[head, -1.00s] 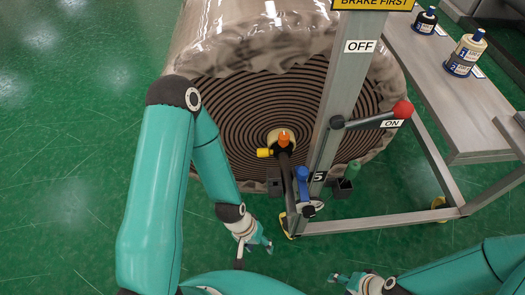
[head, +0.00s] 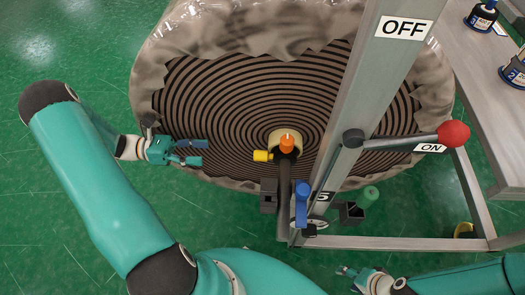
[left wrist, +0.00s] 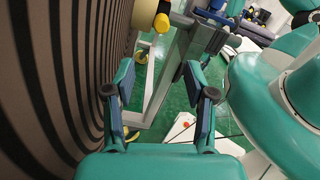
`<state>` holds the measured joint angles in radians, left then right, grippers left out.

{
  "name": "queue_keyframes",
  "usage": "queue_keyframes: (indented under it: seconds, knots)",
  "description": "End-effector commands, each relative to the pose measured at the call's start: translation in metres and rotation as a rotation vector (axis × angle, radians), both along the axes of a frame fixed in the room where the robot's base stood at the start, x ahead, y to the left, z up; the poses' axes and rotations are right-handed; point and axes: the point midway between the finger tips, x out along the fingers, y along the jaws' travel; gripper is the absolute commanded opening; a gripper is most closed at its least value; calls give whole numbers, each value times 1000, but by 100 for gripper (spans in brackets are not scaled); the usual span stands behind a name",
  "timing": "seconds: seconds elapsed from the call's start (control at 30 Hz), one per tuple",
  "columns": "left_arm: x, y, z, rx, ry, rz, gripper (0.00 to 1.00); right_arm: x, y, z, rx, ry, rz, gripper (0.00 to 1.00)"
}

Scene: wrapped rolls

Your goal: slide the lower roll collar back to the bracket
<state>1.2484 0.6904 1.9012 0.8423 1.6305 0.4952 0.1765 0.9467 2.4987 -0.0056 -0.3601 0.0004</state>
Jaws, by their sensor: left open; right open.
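The big wrapped roll (head: 215,110) shows its brown and black spiral end face. A cream collar-like ring (head: 275,137) sits at its centre, with an orange knob (head: 287,144) and a yellow knob (head: 262,156). A dark shaft (head: 284,195) runs from there to the bracket area at the post foot; the bracket itself is hard to make out. My left gripper (head: 204,152) is open and empty in front of the roll face, left of the yellow knob and apart from it. In the left wrist view the yellow knob (left wrist: 161,22) lies beyond the open fingers. My right gripper (head: 346,275) is open at the bottom.
A grey post (head: 360,100) with OFF and ON labels stands right of the shaft. Its red-ended lever (head: 453,133) sticks out right. A blue handle (head: 301,203) and black holders (head: 268,197) sit low. A bench (head: 470,60) with bottles is at right.

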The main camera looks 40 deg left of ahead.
Motion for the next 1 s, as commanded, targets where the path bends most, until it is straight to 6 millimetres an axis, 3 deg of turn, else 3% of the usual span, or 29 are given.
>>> queue_keyframes:
  seconds: [0.27, 0.73, 1.0]
  knots:
    - [15, -29, 3, -7, -2, 3, 55, 0, 0, 4, 0, 1, 0, 57]
    - [66, -113, 2, -6, 0, 3, 55, 0, 0, 11, 0, 0, 0, 57]
    - [81, -136, 1, -3, -1, 7, 55, 0, 0, 13, 0, 0, 0, 57]
